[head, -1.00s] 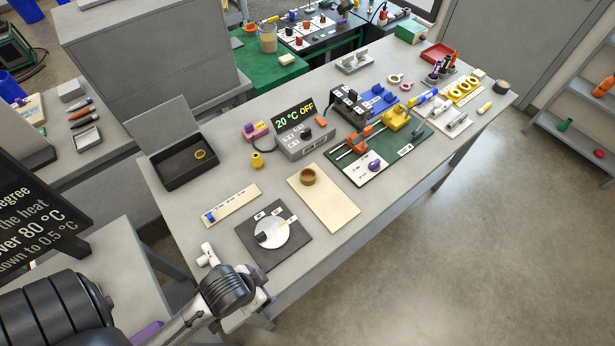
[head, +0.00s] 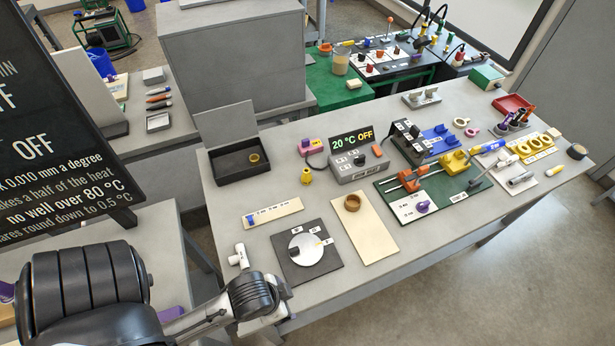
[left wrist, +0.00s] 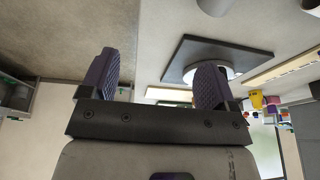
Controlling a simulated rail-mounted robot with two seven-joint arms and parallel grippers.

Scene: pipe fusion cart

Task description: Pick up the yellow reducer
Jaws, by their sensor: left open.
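The yellow reducer (head: 306,176) stands on the grey table between the black open box and the grey control unit. A small yellow piece that looks like it shows at the right in the left wrist view (left wrist: 257,99). My left gripper (left wrist: 155,80) is open and empty, its two purple-padded fingers spread apart. In the head view, my left wrist is at the table's near edge, in front of the dial plate and well short of the reducer; its fingertips are largely hidden there. My right gripper is not in view.
The black box (head: 240,174) holds a brass-coloured ring. The control unit (head: 358,163) reads "20 °C OFF". A dial plate (head: 283,261), a labelled strip (head: 289,208) and a beige board (head: 376,242) with a brown ring lie nearer. A white tee (head: 238,257) is near the left edge.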

